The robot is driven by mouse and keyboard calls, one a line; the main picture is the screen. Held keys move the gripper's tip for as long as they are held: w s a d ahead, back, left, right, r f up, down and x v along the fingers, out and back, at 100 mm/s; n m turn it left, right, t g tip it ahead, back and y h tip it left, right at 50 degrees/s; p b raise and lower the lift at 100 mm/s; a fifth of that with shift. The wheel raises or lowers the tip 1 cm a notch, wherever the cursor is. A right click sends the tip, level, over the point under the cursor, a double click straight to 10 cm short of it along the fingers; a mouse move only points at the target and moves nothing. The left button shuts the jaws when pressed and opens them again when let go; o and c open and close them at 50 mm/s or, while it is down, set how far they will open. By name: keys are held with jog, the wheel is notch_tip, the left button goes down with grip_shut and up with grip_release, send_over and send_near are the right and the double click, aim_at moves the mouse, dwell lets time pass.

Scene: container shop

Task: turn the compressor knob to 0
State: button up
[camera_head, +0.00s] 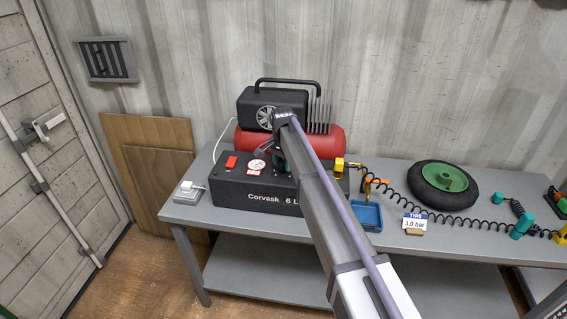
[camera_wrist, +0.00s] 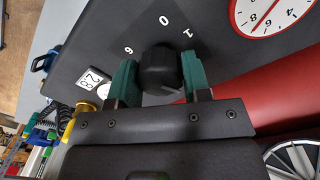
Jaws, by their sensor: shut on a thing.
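The compressor (camera_head: 290,140) stands on the grey bench, with a red tank and a black front panel marked "Corvask". In the wrist view its black knob (camera_wrist: 161,68) sits on the dark panel. The printed marks 0 (camera_wrist: 164,20) and 1 (camera_wrist: 188,32) are beside it, with another digit to the left. My gripper (camera_wrist: 158,78) has its two green fingers on either side of the knob and is shut on it. Where the knob points is hard to tell. In the head view my arm hides the knob, and a bit of green finger shows at the panel.
A pressure gauge (camera_wrist: 275,12) is close to the knob, and a red switch (camera_head: 231,162) is on the panel.

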jog(key=n, duration=0.5)
jog(key=shift+n, duration=0.3)
jog(key=n, duration=0.5)
jog(key=shift+d, duration=0.1)
jog(key=n, duration=1.1)
jog(key=shift+n+t, duration=0.3)
jog(key=o, duration=0.9)
jog(key=shift+o, duration=0.2)
jog(key=shift+r, duration=0.1)
